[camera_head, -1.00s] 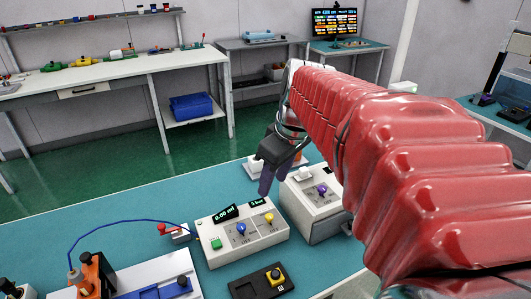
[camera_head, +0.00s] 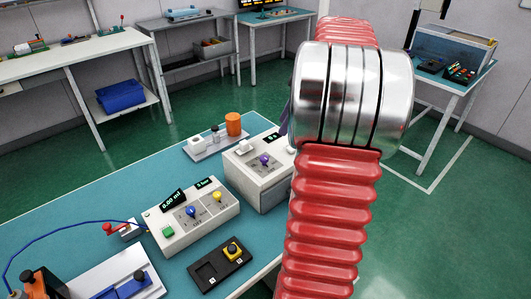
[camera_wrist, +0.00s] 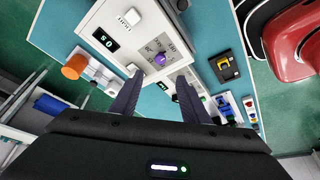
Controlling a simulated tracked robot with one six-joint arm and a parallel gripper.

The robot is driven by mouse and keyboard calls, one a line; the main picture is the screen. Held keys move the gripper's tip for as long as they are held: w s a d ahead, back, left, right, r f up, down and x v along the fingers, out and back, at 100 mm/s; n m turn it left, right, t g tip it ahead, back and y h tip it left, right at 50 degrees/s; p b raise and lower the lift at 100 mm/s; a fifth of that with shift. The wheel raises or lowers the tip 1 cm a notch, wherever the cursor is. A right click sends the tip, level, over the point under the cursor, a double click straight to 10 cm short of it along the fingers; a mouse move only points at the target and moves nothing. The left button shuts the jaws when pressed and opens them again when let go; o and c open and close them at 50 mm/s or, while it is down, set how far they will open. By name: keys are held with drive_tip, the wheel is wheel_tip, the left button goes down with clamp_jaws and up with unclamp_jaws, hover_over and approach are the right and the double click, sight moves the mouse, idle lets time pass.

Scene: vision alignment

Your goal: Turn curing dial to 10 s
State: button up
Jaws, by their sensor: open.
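The curing dial is a purple knob (camera_head: 264,160) on the sloped front of a white box (camera_head: 262,187). In the head view my arm hides most of the gripper.
A white control box (camera_head: 190,218) with blue and yellow knobs stands left of the dial box. An orange cylinder (camera_head: 233,124) and small parts stand behind. My red arm covers the right side.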

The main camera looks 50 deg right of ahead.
sight(265, 157)
drive_tip(key=x, duration=1.4)
drive_tip(key=shift+c, duration=0.7)
drive_tip(key=shift+r, duration=0.1)
drive_tip(key=c, duration=0.9)
